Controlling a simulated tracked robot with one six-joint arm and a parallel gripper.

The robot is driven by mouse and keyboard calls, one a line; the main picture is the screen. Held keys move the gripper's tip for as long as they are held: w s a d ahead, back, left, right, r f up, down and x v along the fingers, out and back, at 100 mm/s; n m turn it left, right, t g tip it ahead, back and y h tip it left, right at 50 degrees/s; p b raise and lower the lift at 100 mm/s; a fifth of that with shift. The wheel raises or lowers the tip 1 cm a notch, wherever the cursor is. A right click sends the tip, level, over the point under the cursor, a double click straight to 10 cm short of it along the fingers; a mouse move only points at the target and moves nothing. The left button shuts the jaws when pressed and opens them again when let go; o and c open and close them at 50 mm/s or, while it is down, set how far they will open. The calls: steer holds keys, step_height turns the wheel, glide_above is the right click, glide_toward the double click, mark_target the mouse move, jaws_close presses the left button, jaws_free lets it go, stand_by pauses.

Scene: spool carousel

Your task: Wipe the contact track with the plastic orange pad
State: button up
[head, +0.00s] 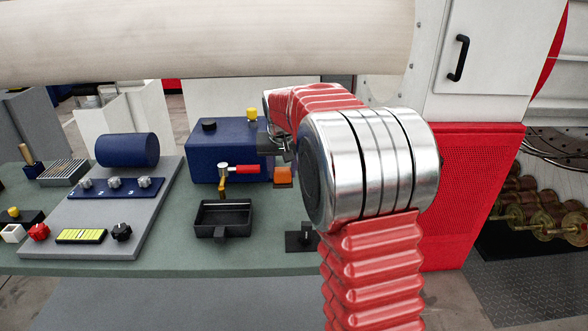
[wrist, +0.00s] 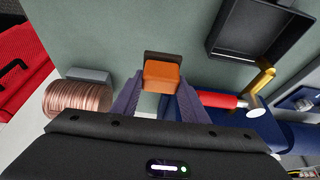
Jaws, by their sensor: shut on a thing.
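The orange pad (head: 282,175) has a dark layer on its far side. In the wrist view the orange pad (wrist: 162,76) sits between the two dark fingers of my gripper (wrist: 160,95), which is shut on it. In the head view my gripper (head: 282,155) points down, with the pad under it, over the green bench at the right of the blue box. My arm hides part of the bench there. I cannot tell for certain which surface is the contact track.
A black tray (head: 222,217) stands left of the pad. A red-handled clamp (head: 238,169) stands by the blue box (head: 215,150). A copper coil (wrist: 78,102) is left of my gripper in the wrist view. A grey panel (head: 100,215) with knobs is further left. A large pale roll (head: 200,38) spans above.

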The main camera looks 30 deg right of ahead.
steer(key=s+a+r+n, duration=0.1)
steer(key=a, duration=1.8)
steer(key=shift+s+r+n, duration=0.3)
steer(key=shift+r, duration=0.1)
